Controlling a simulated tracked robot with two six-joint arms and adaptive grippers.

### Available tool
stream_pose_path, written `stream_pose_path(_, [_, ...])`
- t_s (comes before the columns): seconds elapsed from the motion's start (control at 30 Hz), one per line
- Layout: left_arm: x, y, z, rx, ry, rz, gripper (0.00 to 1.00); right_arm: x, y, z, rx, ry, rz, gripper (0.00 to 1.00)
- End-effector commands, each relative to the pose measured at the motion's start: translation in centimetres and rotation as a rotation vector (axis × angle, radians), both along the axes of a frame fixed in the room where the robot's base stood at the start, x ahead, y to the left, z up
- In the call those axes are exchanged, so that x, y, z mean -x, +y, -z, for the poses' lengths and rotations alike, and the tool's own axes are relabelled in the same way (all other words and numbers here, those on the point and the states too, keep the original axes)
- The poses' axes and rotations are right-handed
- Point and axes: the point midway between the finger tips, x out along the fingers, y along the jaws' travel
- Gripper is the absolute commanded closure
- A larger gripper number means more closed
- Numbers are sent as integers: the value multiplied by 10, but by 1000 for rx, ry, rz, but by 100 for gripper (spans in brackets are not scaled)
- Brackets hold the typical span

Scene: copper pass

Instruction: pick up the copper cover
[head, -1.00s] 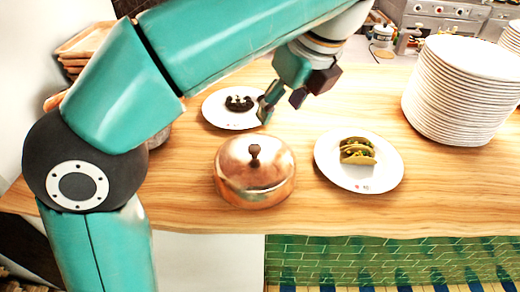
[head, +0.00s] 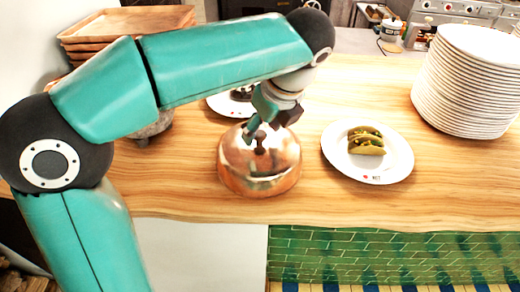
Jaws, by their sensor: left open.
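The copper cover (head: 258,170) is a shiny dome with a dark knob on top. It sits on the wooden counter near its front edge, left of the plate of tacos. My left gripper (head: 262,133) is open just above the cover, with its fingers pointing down around the knob's place. The knob is partly hidden by the fingers, and I cannot tell whether they touch it. My right gripper is not in view.
A white plate (head: 394,165) with tacos (head: 366,141) stands right of the cover. Another white plate (head: 216,106) with dark food lies behind my gripper, partly hidden. A tall plate stack (head: 465,85) stands at the right, and wooden trays (head: 125,24) at the back left.

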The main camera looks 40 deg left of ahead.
Motion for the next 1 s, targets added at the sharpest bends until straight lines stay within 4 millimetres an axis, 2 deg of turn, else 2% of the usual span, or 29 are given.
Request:
stream_pose_path(0.03, [0,5,8,-1,3,-3,41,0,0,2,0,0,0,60])
stream_pose_path(0.17, [-2,10,21,0,1,-2,41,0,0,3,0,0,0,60])
stream_pose_path(0.43, [-3,11,23,1,1,-1,41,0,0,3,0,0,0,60])
stream_pose_path(0.47, [-3,11,23,1,1,-1,44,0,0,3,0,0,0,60])
stream_pose_path(0.8, [-3,10,24,1,2,-1,100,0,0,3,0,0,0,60])
stream_pose_path(1.0, [-2,10,25,1,4,-1,100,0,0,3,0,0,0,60])
